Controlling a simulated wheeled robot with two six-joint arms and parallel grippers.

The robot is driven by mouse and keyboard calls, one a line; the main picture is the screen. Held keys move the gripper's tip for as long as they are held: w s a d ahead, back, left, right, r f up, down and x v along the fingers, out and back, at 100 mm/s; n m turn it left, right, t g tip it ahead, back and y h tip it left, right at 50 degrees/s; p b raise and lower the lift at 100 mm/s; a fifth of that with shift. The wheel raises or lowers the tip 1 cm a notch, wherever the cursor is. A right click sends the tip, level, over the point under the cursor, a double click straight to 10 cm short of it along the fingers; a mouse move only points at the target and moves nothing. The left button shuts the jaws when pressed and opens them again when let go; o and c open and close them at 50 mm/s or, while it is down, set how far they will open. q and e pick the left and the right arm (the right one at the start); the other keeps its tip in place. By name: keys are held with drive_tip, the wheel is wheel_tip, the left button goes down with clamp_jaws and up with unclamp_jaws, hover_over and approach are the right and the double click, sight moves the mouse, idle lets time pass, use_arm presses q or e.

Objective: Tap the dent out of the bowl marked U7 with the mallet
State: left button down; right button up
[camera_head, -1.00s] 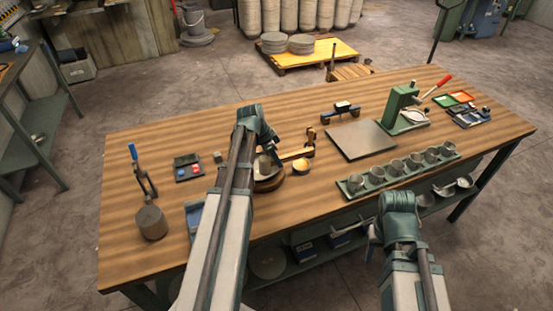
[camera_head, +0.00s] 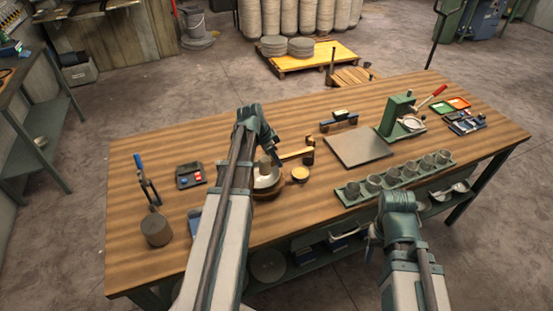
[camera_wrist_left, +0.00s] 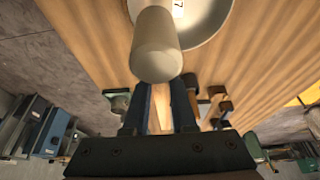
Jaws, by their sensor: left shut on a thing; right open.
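The pale bowl (camera_head: 265,181) sits on a round wooden base at the table's front middle. In the left wrist view the bowl (camera_wrist_left: 205,30) shows a white label with a "7"; the rest is cut off, and I see no dent. My left gripper (camera_head: 266,150) is over the bowl. In the left wrist view this gripper (camera_wrist_left: 162,100) is shut on what appears to be the mallet (camera_wrist_left: 158,45), a pale cylinder overlapping the bowl; I cannot tell whether they touch. My right gripper (camera_head: 372,240) is open and empty, low at the table's front edge.
A cup rack (camera_head: 352,193), a grey plate (camera_head: 358,150) and a green press (camera_head: 393,115) stand further right. The left back of the table is clear.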

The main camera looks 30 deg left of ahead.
use_arm(q)
drive_tip(key=shift+r, duration=0.55)
drive_tip(key=shift+f, duration=0.1)
use_arm(e)
drive_tip(key=shift+r, duration=0.4)
use_arm(q)
wheel_tip(320, 180, down, 8)
drive_tip(key=b, duration=0.7)
drive_tip(key=shift+r, duration=0.25)
use_arm(e)
wheel_tip(320, 180, down, 7)
use_arm(q)
wheel_tip(320, 180, up, 6)
drive_tip(key=p, duration=0.6)
drive_tip(key=shift+r, duration=0.2)
use_arm(e)
wheel_tip(320, 180, up, 6)
drive_tip(key=shift+f, duration=0.1)
use_arm(q)
drive_tip(key=shift+s+r+p, duration=0.1)
drive_tip(key=shift+r+p, duration=0.55)
drive_tip(key=shift+p, duration=0.1)
drive_tip(key=shift+f, duration=0.1)
use_arm(e)
drive_tip(key=shift+r, duration=0.65)
use_arm(q)
drive_tip(key=shift+f+b, duration=0.15)
drive_tip(key=shift+b, duration=0.15)
use_arm(e)
drive_tip(key=shift+f, duration=0.15)
